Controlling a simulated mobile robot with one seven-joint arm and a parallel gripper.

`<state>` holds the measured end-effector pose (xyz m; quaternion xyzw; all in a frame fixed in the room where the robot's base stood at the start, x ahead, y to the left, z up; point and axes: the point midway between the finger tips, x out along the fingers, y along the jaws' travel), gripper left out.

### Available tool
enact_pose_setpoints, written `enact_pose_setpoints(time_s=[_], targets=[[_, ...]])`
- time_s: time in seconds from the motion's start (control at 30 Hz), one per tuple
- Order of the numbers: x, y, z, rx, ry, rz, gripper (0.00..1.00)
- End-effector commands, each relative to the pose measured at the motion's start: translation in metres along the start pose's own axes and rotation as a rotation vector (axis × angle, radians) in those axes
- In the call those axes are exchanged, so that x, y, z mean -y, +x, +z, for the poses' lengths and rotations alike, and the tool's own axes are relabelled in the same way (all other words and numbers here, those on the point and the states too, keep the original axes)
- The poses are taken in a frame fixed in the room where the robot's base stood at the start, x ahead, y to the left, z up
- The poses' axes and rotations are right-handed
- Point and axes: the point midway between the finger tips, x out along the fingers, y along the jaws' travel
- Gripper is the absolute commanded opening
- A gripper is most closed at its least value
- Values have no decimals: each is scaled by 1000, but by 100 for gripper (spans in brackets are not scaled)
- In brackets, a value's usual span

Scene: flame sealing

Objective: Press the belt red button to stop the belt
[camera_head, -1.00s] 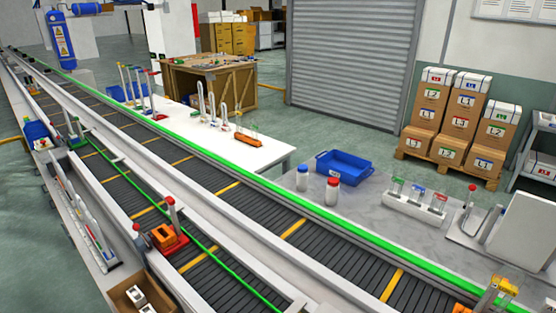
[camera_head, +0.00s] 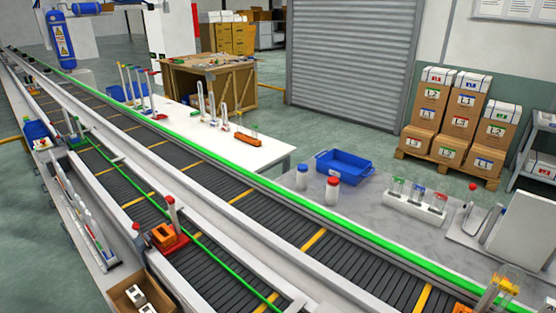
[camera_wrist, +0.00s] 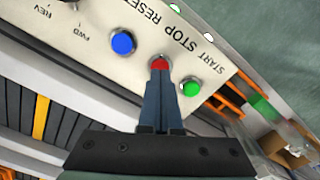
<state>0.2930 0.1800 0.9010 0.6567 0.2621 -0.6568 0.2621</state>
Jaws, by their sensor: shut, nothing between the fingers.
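In the wrist view, a pale control panel (camera_wrist: 105,18) shows upside down across the top. The red button (camera_wrist: 160,62) sits by the STOP label. It lies between a blue button (camera_wrist: 123,42) by RESET and a green button (camera_wrist: 190,87) by START. My gripper (camera_wrist: 160,76) is shut and empty, and its fingertips overlap the lower edge of the red button. I cannot tell whether they touch or press it. In the head view, the belt (camera_head: 270,222) runs from upper left to lower right. My gripper and the panel's buttons do not show there.
The green and blue buttons flank the fingertips closely. In the head view, a grey table (camera_head: 375,225) beside the belt carries a blue bin (camera_head: 344,168), two small bottles and a tube rack (camera_head: 414,207). An orange item (camera_head: 163,234) sits on the nearer belt line.

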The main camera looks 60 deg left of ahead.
Motion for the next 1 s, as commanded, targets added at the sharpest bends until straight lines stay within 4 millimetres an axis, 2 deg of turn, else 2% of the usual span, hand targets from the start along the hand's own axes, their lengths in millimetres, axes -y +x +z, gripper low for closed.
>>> enact_pose_setpoints(time_s=[1.0], targets=[[0,14,0,0,0,0,0]])
